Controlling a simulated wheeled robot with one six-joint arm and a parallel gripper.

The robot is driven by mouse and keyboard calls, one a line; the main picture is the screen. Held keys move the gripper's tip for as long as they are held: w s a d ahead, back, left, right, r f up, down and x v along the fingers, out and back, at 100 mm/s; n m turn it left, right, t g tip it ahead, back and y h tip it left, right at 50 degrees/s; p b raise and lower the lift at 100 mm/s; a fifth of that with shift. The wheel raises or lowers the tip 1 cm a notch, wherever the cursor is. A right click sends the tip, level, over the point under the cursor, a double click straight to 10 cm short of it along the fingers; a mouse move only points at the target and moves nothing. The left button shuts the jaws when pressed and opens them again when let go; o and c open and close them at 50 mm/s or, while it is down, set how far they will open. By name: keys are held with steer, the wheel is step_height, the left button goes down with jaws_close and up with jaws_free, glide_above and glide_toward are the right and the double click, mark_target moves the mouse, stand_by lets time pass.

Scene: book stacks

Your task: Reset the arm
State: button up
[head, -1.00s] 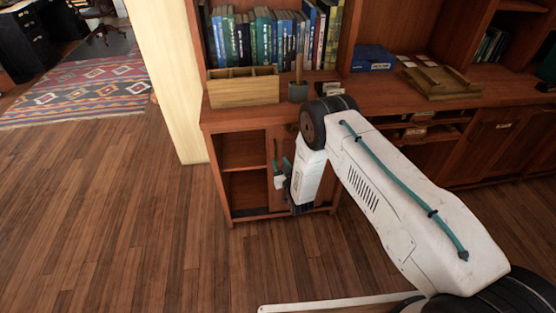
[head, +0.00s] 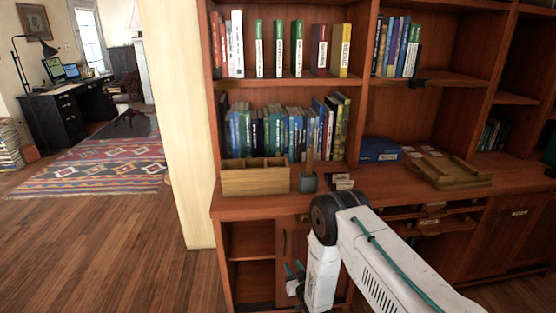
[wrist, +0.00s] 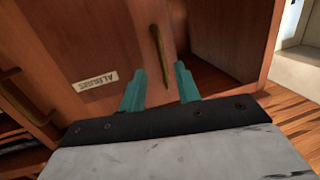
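My gripper (wrist: 158,72) shows in the wrist view as two teal fingers standing apart with nothing between them. It is open and empty. I cannot tell how far the fingertips are from the door. In the head view my gripper (head: 293,271) is small and partly hidden, low in front of the cabinet (head: 252,241). My white arm reaches in from the lower right, folded downward at its dark joint.
Shelves of books (head: 270,132) rise behind. A pale pillar (head: 180,120) stands to the left. The wooden floor (head: 90,250) at left is clear.

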steer(key=s+d+f+g+h, duration=0.2)
steer(key=s+f+g, duration=0.3)
steer(key=f+g, duration=0.15)
steer(key=s+d+r+g+h, duration=0.1)
steer(key=s+d+r+g, duration=0.4)
steer(key=r, duration=0.7)
steer(key=s+d+r+m+g+h, duration=0.1)
steer(key=s+d+r+g, duration=0.1)
steer(key=s+r, duration=0.75)
steer(key=s+d+r+g+h, duration=0.1)
steer(key=s+d+r+g, duration=0.25)
steer(key=r, duration=1.05)
steer(key=s+d+r+m+t, duration=0.1)
steer(key=s+d+r, duration=0.2)
steer(key=s+r, duration=0.8)
steer(key=s+d+r+m+t, duration=0.1)
steer(key=s+d+r, duration=0.2)
steer(key=s+r, duration=0.9)
steer(key=shift+s+d+r, duration=0.15)
steer(key=shift+s+d, duration=0.15)
steer(key=shift+s, duration=0.2)
